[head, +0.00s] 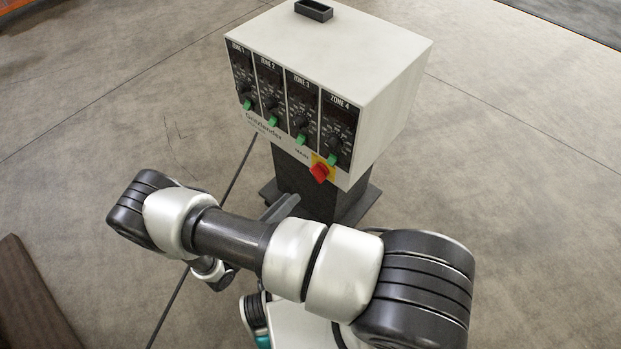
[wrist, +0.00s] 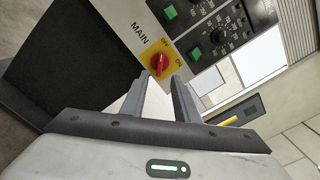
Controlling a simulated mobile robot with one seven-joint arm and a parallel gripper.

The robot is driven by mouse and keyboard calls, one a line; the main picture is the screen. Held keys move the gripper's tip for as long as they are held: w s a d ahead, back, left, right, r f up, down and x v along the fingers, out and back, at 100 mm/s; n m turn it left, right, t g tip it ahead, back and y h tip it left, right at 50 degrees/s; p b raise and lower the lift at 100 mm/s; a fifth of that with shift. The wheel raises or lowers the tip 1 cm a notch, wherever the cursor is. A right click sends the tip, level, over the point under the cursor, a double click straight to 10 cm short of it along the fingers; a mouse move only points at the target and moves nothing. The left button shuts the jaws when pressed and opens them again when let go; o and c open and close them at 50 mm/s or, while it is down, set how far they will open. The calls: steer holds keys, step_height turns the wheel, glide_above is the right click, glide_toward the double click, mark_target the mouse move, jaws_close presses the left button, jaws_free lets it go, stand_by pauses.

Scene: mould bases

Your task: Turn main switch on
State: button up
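The main switch is a red knob (wrist: 159,63) on a yellow plate (wrist: 150,51), marked MAIN, with OFF and ON labels in the wrist view. The knob's handle looks roughly upright in that view; I cannot tell surely which label it points to. In the head view the red knob (head: 320,172) sits at the lower right of the control box (head: 385,85). My gripper (wrist: 161,80) is open and empty, its two fingers pointing at the knob, with the tips just short of or beside it. I cannot tell whether they touch. In the head view my arm hides most of the gripper.
The box front carries several zone panels (head: 303,108) with dials and green switches, close above the main switch. The box stands on a dark pedestal (head: 308,188). A dark tray (head: 313,10) sits on top. The concrete floor around is mostly clear.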

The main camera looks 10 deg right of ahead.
mark_target(314, 176)
steer(key=x, duration=1)
steer(key=shift+w+d, duration=0.1)
steer(key=shift+d, duration=0.1)
jaws_close()
